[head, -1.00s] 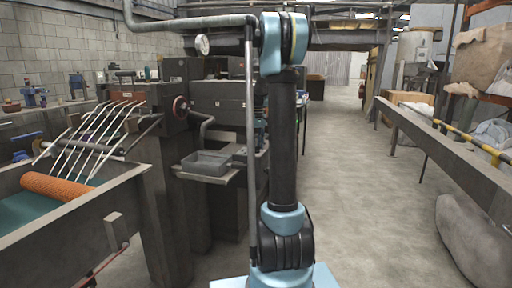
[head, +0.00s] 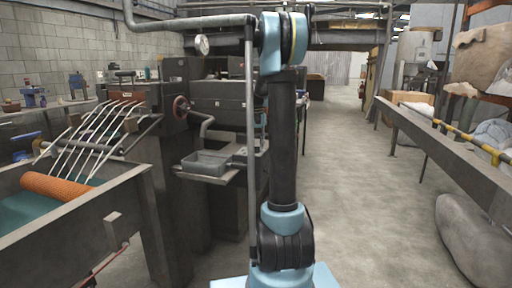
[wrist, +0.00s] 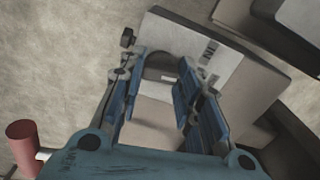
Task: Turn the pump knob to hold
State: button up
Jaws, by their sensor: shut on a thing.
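In the wrist view, my gripper (wrist: 158,75) has its two blue-grey fingers on either side of a dark, rounded knob (wrist: 160,72), which I take for the pump knob. The fingers are shut on it, and their pads hide its sides. The knob sits at a pale grey box (wrist: 235,85), the likely pump body, which bears a white label with dark print (wrist: 208,58). The print is too blurred to read, so the knob's setting cannot be told. In the head view my own arm stands upright in the middle, and neither the gripper nor the knob can be made out there.
In the wrist view, a red cylinder (wrist: 22,140) is at lower left and a small black knob-like part (wrist: 127,38) lies beside the left finger. The concrete floor (head: 350,180) right of my arm is clear.

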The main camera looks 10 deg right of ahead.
jog(key=shift+m, duration=0.6)
jog(key=o, duration=1)
jog(key=shift+o, duration=0.2)
jog(key=shift+r, duration=0.1)
notch_tip(320, 180, up, 12)
